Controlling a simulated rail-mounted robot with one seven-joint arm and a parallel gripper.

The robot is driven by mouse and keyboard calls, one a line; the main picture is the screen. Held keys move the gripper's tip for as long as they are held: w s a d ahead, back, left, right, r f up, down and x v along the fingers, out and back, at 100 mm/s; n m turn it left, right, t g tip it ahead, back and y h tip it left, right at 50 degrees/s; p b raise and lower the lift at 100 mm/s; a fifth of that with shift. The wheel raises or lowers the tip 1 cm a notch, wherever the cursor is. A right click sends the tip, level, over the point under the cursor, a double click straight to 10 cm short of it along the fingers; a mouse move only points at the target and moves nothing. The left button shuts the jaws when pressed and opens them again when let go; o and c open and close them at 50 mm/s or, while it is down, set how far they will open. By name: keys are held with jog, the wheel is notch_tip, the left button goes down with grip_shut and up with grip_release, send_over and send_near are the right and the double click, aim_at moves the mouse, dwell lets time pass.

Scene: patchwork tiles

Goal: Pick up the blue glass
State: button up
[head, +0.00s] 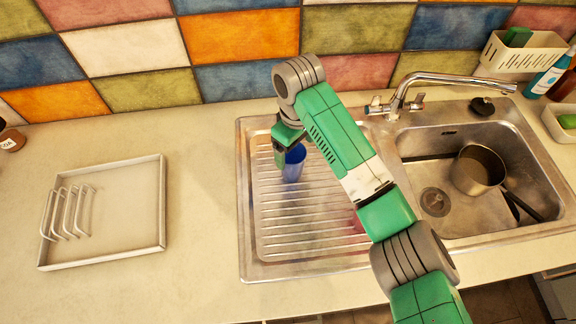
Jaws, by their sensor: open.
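The blue glass (294,164) stands on the ribbed metal drainboard (275,235), near its back left part. My gripper (281,155) is at the glass, over its left and upper side in the head view, and hides part of it. The gripper is open. I cannot tell whether the glass is between the fingers or whether they touch it.
A pinkish-red thing (358,222) on the drainboard is mostly hidden by my arm. The sink at right holds a pot (480,169) under the tap (410,90). A pale tray with a rack (105,250) lies left. The counter between tray and drainboard is clear.

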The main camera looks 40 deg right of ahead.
aim_at(292, 158)
jog(key=f, duration=0.3)
jog(key=f+b, duration=0.1)
jog(key=f, duration=0.1)
jog(key=shift+w+a, duration=0.2)
jog(key=shift+w, duration=0.1)
jog(key=shift+c, duration=0.5)
jog(key=c, duration=1.1)
notch_tip(292, 158, up, 10)
jog(key=shift+r+p, duration=0.1)
jog(key=shift+p, duration=0.8)
